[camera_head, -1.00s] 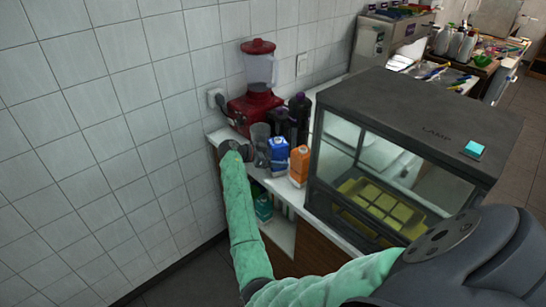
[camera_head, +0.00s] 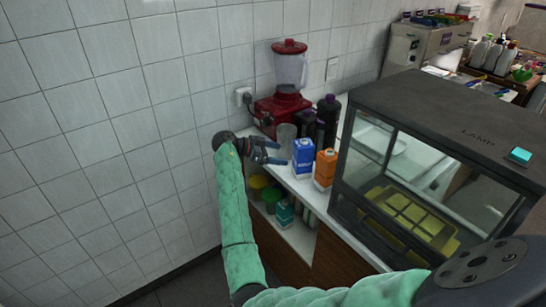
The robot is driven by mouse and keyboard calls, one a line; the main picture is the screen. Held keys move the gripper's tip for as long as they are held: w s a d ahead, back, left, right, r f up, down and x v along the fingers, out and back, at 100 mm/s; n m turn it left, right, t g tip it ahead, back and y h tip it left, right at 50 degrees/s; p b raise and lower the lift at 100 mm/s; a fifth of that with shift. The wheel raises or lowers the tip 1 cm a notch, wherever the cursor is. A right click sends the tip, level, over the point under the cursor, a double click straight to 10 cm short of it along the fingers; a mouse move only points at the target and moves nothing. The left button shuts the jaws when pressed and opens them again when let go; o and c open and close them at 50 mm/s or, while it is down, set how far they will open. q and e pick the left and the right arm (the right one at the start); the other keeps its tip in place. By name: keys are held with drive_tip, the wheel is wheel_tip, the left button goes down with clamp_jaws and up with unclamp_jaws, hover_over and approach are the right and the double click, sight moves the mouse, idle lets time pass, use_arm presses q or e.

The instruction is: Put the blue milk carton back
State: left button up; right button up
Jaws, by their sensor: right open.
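The blue milk carton (camera_head: 303,160) stands upright on the white counter, left of and touching or nearly touching an orange carton (camera_head: 325,167). My right gripper (camera_head: 284,152) is open, with its fingers pointing right toward the blue carton. The fingertips appear just left of the carton in the picture, with nothing between them. I cannot tell whether they touch it. My left gripper is not in view.
A clear glass (camera_head: 286,136), dark bottles (camera_head: 328,115) and a red blender (camera_head: 287,95) stand behind the cartons. A glass-sided lamp warmer (camera_head: 440,115) is close on the right. A lower shelf holds tubs and a teal carton (camera_head: 284,213). A tiled wall is left.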

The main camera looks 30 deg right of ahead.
drive_tip(key=s+a+f+n+t+y, duration=0.3)
drive_tip(key=s+a+f+n, duration=0.35)
drive_tip(key=f, duration=0.65)
drive_tip(key=s+a+f+n+t+y, duration=0.3)
drive_tip(key=s+a+f+n, duration=0.4)
drive_tip(key=f, duration=0.6)
drive_tip(key=s+a+f+n+t+y, duration=0.35)
drive_tip(key=s+f+n, duration=0.35)
drive_tip(key=f, duration=0.5)
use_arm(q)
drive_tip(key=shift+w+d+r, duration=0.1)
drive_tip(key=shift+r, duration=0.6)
use_arm(e)
drive_tip(key=s+a+f+n+g+y, duration=0.1)
drive_tip(key=s+a+f, duration=0.2)
drive_tip(key=s+f, duration=0.3)
drive_tip(key=s+a+f+n+g+y, duration=0.1)
drive_tip(key=s+a+f, duration=0.3)
drive_tip(key=s, duration=0.8)
drive_tip(key=s+a+f+n+g+y, duration=0.1)
drive_tip(key=s+a+f, duration=0.3)
drive_tip(key=s+f, duration=0.4)
drive_tip(key=shift+s+f+g+y, duration=0.2)
drive_tip(key=shift+s+g+y, duration=0.35)
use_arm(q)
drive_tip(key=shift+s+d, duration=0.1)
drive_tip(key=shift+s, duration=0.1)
use_arm(e)
drive_tip(key=shift+a, duration=0.1)
